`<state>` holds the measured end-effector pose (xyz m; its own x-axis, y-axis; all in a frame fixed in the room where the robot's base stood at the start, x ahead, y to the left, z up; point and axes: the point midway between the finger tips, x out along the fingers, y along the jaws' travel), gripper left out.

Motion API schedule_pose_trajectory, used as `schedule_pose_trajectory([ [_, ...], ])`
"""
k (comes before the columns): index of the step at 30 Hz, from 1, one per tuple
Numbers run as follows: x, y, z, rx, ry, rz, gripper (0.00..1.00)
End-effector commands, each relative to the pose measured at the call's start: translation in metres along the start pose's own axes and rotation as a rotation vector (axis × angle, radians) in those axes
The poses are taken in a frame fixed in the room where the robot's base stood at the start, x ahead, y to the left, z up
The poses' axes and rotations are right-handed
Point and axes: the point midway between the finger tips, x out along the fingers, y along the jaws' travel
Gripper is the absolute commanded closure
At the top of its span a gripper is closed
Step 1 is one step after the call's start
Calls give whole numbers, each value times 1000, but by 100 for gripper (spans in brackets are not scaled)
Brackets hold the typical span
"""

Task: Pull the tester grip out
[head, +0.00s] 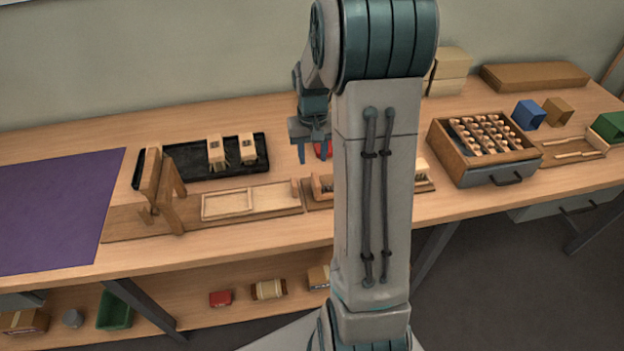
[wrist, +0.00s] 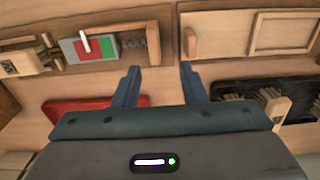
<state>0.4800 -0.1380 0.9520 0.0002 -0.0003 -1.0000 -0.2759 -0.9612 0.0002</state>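The tester shows in the wrist view as a wooden base with a red and green gauge (wrist: 97,47), a white pointer and a coil spring. An upright wooden block (wrist: 154,42), which looks like the tester grip, stands at the spring's end. In the head view this block (head: 319,186) shows just left of my arm, which hides much of the tester. My gripper (head: 312,156) hangs above the bench behind the tester, fingers down. In the wrist view my gripper (wrist: 160,80) is open and empty, its fingertips apart from the block.
A small wooden peg (wrist: 190,42) stands on the neighbouring board beside a shallow wooden frame (wrist: 285,32). A red tray (wrist: 75,117) and a black tray (head: 192,176) holding brush blocks lie near my gripper. A wooden box of handles (head: 490,150) stands at right.

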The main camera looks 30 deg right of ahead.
Motion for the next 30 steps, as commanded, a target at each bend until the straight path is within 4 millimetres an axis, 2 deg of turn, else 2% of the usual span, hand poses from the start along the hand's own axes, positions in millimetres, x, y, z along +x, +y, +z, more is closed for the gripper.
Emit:
schedule_pose_trajectory([
  [3,28,0,2,0,-7,-1,62],
  [9,69,0,1,1,-5,-1,62],
  [15,95,0,1,0,-3,0,62],
  [21,105,0,1,0,-1,0,62],
  [28,105,0,0,0,0,0,62],
  [29,105,0,0,0,0,0,65],
  [30,105,0,0,0,0,0,76],
])
